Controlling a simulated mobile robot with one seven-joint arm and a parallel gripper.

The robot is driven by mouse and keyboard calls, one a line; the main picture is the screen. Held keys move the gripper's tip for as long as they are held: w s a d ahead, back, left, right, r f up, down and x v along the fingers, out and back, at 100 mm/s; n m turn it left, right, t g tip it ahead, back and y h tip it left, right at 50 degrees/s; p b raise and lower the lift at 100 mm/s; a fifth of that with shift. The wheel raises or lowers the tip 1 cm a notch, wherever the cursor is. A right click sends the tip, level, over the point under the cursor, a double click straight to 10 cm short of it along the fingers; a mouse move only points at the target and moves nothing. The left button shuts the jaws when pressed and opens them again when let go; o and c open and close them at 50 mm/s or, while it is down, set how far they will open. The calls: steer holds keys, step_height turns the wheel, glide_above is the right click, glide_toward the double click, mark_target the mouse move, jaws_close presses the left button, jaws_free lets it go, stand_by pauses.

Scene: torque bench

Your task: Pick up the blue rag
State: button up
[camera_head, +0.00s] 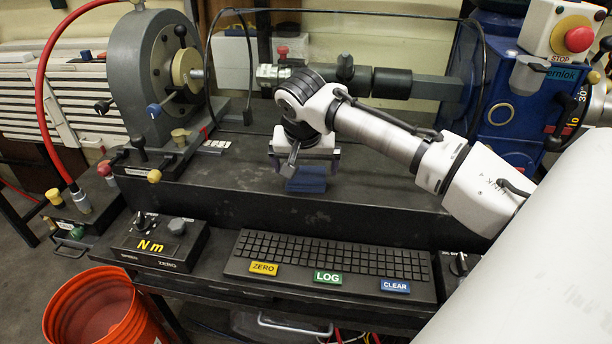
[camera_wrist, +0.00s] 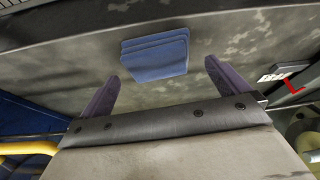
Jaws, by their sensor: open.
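The blue rag (camera_head: 306,181) lies on the dark bench top in the head view, partly hidden behind and below my gripper (camera_head: 300,170). In the wrist view the rag (camera_wrist: 155,55) looks like a small folded stack, lying flat with stacked edges showing on its upper side. My gripper (camera_wrist: 162,82) is open there, with one finger on each side and nothing between them. The rag lies just beyond the gap between the fingertips and appears apart from both.
A grey round-faced machine (camera_head: 150,70) stands at the left and a blue machine (camera_head: 505,110) at the right. A horizontal shaft (camera_head: 392,84) runs behind my arm. A keyboard (camera_head: 330,262) and Nm box (camera_head: 160,240) sit in front. An orange bucket (camera_head: 100,310) stands at lower left.

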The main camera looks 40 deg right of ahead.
steer(key=shift+x, duration=1.3)
steer(key=c, duration=0.9)
steer(key=shift+r, duration=0.15)
steer(key=shift+r, duration=0.5)
steer(key=shift+r+b, duration=0.45)
steer(key=shift+r, duration=0.45)
steer(key=s+a+b, duration=0.3)
steer(key=s+a, duration=0.9)
steer(key=s, duration=0.1)
steer(key=shift+a+r+b, duration=0.25)
steer(key=shift+b, duration=0.1)
